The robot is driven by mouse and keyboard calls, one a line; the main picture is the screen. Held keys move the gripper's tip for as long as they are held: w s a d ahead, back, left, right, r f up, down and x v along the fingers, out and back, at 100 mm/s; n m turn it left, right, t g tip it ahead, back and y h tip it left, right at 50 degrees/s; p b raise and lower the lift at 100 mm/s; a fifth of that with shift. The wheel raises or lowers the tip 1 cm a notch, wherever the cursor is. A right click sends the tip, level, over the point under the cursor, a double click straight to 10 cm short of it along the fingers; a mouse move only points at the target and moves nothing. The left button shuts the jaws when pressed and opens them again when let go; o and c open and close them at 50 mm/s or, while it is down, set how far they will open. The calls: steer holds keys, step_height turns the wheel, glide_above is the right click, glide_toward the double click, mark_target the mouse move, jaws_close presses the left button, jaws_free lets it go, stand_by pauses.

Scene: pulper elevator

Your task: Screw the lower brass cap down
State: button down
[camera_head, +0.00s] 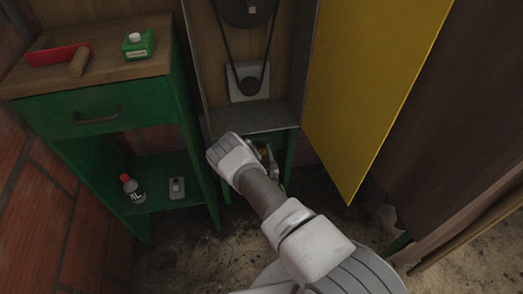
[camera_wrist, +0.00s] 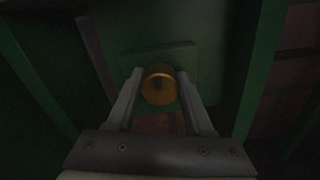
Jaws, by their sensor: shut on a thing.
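The lower brass cap (camera_wrist: 159,86) is a round golden cap in the dark green recess, seen almost end-on in the wrist view. My gripper (camera_wrist: 159,90) has one finger on each side of it and is shut on it. In the head view my gripper (camera_head: 268,158) reaches into the green frame under the pulley housing. There my arm hides most of the cap, and only a small brassy bit shows. The wrist view is dark, so the cap's thread and how far down it sits cannot be told.
A yellow panel (camera_head: 374,85) hangs open to the right of the housing, close to my arm. A belt and small pulley (camera_head: 249,84) are above. A green cabinet (camera_head: 96,113) at left holds a red-capped bottle (camera_head: 133,189) and a small grey object (camera_head: 177,188) on its lower shelf.

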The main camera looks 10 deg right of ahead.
steer(key=m, duration=0.5)
steer(key=shift+s+m, duration=0.1)
steer(key=shift+m, duration=0.3)
steer(key=m, duration=0.5)
steer(key=shift+f, duration=0.1)
steer(key=m, duration=0.5)
steer(key=shift+m, duration=0.4)
steer(key=m, duration=0.5)
steer(key=shift+f, duration=0.1)
steer(key=m, duration=0.5)
steer(key=shift+m+y, duration=0.3)
steer(key=shift+y, duration=0.1)
steer(key=m, duration=1)
steer(key=shift+a+m, duration=0.1)
steer(key=shift+m, duration=0.3)
steer(key=m, duration=0.6)
